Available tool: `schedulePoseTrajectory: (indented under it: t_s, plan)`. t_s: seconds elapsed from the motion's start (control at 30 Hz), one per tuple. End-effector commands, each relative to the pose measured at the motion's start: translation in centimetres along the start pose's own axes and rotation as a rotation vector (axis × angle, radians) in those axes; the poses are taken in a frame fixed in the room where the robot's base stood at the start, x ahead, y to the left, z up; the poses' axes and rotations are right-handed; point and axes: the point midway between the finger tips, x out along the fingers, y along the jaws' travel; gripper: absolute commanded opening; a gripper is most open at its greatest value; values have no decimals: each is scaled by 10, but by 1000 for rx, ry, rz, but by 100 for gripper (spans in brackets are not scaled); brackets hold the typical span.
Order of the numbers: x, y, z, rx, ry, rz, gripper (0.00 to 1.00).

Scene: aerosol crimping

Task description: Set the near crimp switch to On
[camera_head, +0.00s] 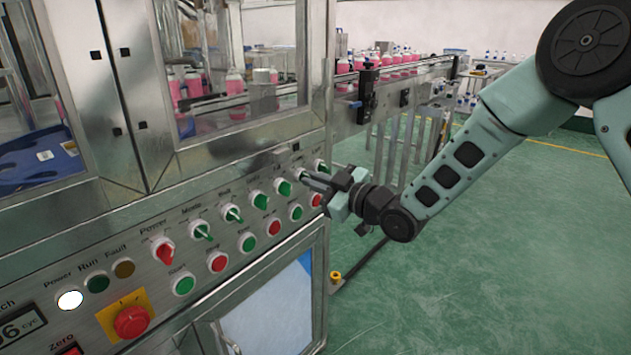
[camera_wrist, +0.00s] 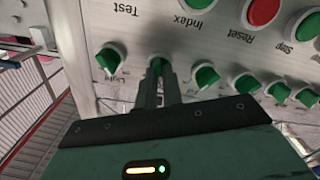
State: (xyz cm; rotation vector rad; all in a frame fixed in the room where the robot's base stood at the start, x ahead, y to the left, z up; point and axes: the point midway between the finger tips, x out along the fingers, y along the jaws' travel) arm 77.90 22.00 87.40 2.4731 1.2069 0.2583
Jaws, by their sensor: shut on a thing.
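The control panel carries a row of green rotary switches with white collars. In the wrist view, my gripper (camera_wrist: 158,78) is shut on one green switch knob (camera_wrist: 157,62), the second from the left in that view, upside down there. Its label is hidden or too small to read, so I cannot confirm its name or setting. In the head view, my gripper (camera_head: 306,179) is at the right end of the row, and its fingers hide most of the held knob.
A green switch (camera_wrist: 110,57) and another green switch (camera_wrist: 206,76) flank the held one closely. Push buttons, such as a red button (camera_head: 219,262), form the row below. A red power switch (camera_head: 164,252) and a red emergency stop (camera_head: 131,320) are further left. The green floor is open at right.

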Motion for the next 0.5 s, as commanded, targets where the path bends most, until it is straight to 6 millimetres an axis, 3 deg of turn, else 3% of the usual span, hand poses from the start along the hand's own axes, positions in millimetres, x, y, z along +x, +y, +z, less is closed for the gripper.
schedulePoseTrajectory:
  t_s: [0.5]
  plan:
    - [-1, 1, 1, 455, -2, 1, 0]
